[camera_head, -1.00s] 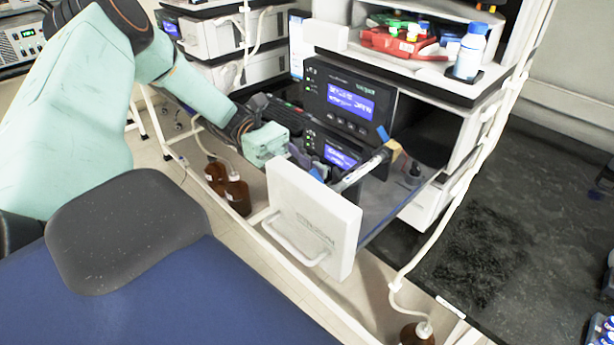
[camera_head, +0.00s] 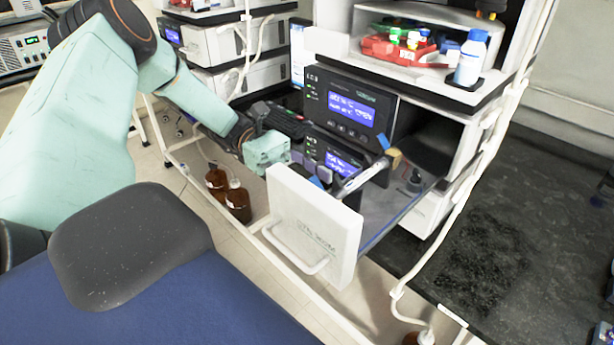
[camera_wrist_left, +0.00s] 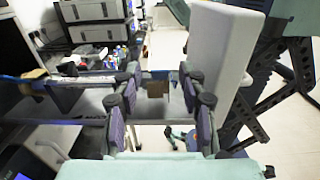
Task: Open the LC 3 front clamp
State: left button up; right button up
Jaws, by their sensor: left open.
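My left gripper (camera_head: 318,172) reaches in from the left, just behind the white drawer front (camera_head: 305,238) of the pulled-out tray. In the left wrist view the gripper (camera_wrist_left: 160,98) is open, its purple-padded fingers apart. A small brown block (camera_wrist_left: 156,88) shows between the fingers; I cannot tell whether it is part of the front clamp. A silver column (camera_head: 363,178) lies along the tray, with a tan fitting (camera_head: 394,158) and a blue piece at its rear end. The clamp at its front end is largely hidden by the fingers and drawer front. My right gripper is not in view.
A black instrument with a lit blue display (camera_head: 351,109) stands behind the tray. A red tray (camera_head: 398,50) and a white bottle (camera_head: 470,56) sit on the shelf above. Brown bottles (camera_head: 237,201) stand on the floor below. A white hose (camera_head: 440,245) hangs at the right.

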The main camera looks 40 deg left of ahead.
pick_arm(q)
jog(key=shift+a, duration=0.15)
jog(key=a, duration=0.7)
jog(key=shift+w, duration=0.3)
jog(key=shift+a, duration=0.1)
dwell(0.3)
